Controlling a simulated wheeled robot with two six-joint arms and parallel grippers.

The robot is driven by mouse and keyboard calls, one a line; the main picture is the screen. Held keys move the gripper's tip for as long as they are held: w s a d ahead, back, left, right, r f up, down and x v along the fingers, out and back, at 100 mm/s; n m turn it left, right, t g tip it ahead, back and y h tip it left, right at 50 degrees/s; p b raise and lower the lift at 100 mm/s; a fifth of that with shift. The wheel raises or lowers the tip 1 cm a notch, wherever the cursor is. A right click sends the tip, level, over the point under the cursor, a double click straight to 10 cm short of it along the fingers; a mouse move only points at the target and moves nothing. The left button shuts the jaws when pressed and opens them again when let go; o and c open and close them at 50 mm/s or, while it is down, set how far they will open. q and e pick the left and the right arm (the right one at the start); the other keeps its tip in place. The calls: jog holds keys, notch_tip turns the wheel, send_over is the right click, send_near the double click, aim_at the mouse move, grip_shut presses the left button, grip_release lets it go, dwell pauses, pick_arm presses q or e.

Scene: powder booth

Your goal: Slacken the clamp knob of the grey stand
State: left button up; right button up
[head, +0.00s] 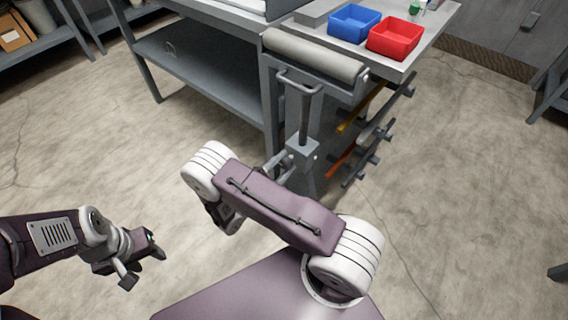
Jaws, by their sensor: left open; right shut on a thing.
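The grey stand (303,110) stands upright at the front of the workbench, with a pale roller (315,55) across its top. A square clamp collar (303,152) sits around its post. My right gripper (279,166) is at the left side of this collar, partly hidden behind my own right arm. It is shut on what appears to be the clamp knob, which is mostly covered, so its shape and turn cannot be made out. My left gripper (146,268) is open and empty, low at the left, over bare floor and well apart from the stand.
The workbench (430,22) behind the stand carries a blue bin (354,23) and a red bin (395,38). A rack with several bars (375,131) is close on the stand's right. Shelving (45,45) stands at the far left.

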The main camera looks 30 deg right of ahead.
jog(key=shift+n, duration=0.4)
jog(key=n+p, duration=0.2)
jog(key=n, duration=0.1)
jog(key=shift+r, duration=0.1)
jog(key=n+p, duration=0.1)
jog(key=n, duration=0.4)
jog(key=shift+p, duration=0.35)
jog(key=n+p, duration=0.1)
jog(key=n, duration=0.4)
jog(key=shift+n, duration=0.4)
jog(key=n, duration=0.5)
jog(key=shift+n, duration=0.4)
jog(key=o, duration=1.4)
jog(key=shift+w, duration=0.1)
jog(key=shift+c, duration=0.2)
jog(key=shift+a+p, duration=0.15)
jog(key=shift+p, duration=0.15)
